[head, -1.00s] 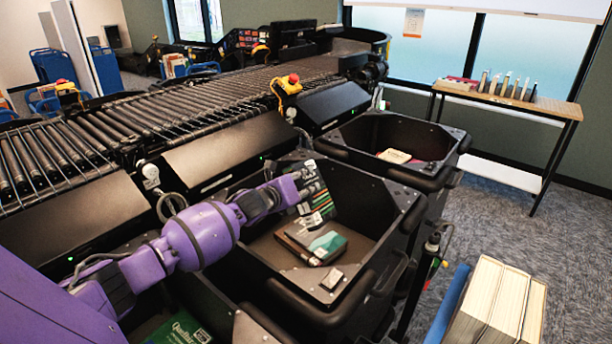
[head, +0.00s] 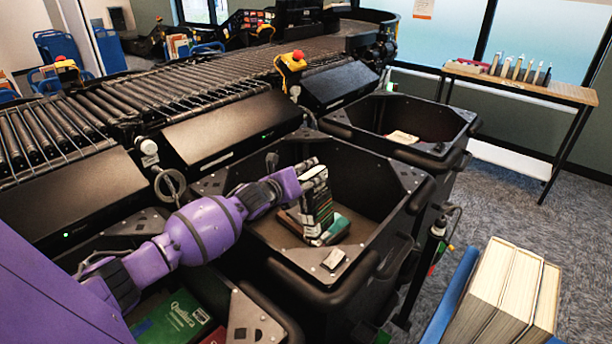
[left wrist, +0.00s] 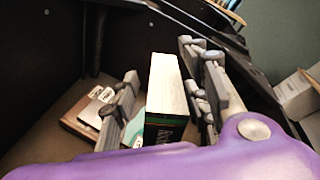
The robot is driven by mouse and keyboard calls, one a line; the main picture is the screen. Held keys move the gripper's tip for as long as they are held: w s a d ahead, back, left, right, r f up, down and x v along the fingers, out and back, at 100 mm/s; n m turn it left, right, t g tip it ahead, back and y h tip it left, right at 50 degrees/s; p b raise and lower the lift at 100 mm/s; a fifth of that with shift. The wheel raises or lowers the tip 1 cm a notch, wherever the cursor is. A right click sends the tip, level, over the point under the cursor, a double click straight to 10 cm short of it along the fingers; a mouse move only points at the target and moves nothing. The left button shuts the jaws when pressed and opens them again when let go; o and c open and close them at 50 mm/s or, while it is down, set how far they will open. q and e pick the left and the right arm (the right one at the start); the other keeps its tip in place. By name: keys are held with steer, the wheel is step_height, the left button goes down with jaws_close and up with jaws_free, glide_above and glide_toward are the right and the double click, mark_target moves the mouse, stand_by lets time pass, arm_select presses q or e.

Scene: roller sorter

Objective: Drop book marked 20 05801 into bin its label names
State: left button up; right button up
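A dark book with a green and red striped cover (head: 318,208) is upright inside the middle black bin (head: 375,225), above or against other books. My left gripper (head: 311,171) is over this bin, at the book's top end. In the left wrist view the book's pale page edge (left wrist: 166,84) is between the fingers, with a gap to the left finger, so the gripper looks open around it. The book's number and the bin labels cannot be read. My right gripper is not in view.
A teal book (head: 338,228) lies in the middle bin. A near bin holds a green book (head: 172,322); a far bin (head: 455,122) holds a pale one. The roller conveyor (head: 150,92) runs behind. Thick books (head: 505,290) stand at lower right.

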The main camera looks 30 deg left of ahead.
arm_select(q)
steer(key=shift+o, duration=0.2)
steer(key=shift+f, duration=0.1)
steer(key=shift+s+f, duration=0.1)
steer(key=v, duration=1.2)
stand_by(0.8)
